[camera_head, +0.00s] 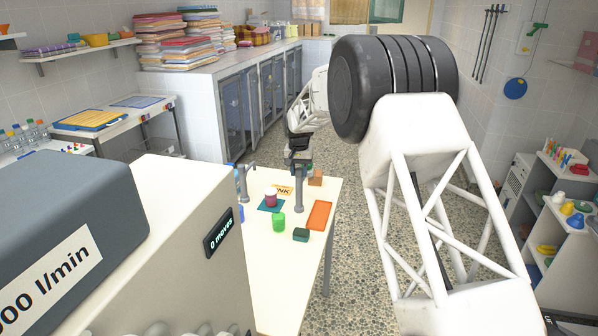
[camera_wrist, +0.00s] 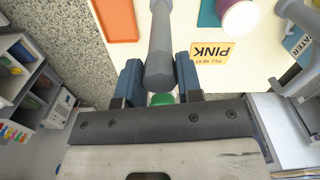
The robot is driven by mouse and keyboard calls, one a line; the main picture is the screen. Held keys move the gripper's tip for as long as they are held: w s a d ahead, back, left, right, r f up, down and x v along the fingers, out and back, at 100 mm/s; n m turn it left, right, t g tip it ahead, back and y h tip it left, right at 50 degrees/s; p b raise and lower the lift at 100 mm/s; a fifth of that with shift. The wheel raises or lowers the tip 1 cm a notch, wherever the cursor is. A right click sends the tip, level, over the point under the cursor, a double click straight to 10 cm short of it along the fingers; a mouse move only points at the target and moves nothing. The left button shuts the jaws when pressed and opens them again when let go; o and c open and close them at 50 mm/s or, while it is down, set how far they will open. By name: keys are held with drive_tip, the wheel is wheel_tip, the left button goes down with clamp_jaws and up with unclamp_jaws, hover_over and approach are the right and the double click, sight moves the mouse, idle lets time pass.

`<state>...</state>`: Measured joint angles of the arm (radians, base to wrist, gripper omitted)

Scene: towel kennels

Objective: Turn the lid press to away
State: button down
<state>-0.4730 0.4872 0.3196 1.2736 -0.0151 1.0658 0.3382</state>
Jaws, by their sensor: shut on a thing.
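The lid press (camera_head: 299,195) is a grey post with a grey lever, standing on the white table. In the wrist view its lever (camera_wrist: 160,45) runs between my blue fingers and ends in a thicker block. My gripper (camera_head: 299,160) is at the lever's height over the table's far part; in the wrist view my gripper (camera_wrist: 158,74) is shut on the lever, a finger on each side. The contact is small and dark in the head view.
A pink cup (camera_head: 271,199) stands on a teal mat, with a green cup (camera_head: 278,222), a dark green block (camera_head: 300,235) and an orange tray (camera_head: 319,215) nearby. A grey tap (camera_head: 244,183) stands at left. A brown box (camera_head: 315,178) sits near the far edge.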

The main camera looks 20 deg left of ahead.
drive_tip(key=c, duration=0.8)
unclamp_jaws()
drive_tip(key=shift+r, duration=0.1)
drive_tip(key=shift+a+r, duration=0.1)
drive_tip(key=shift+r, duration=3.75)
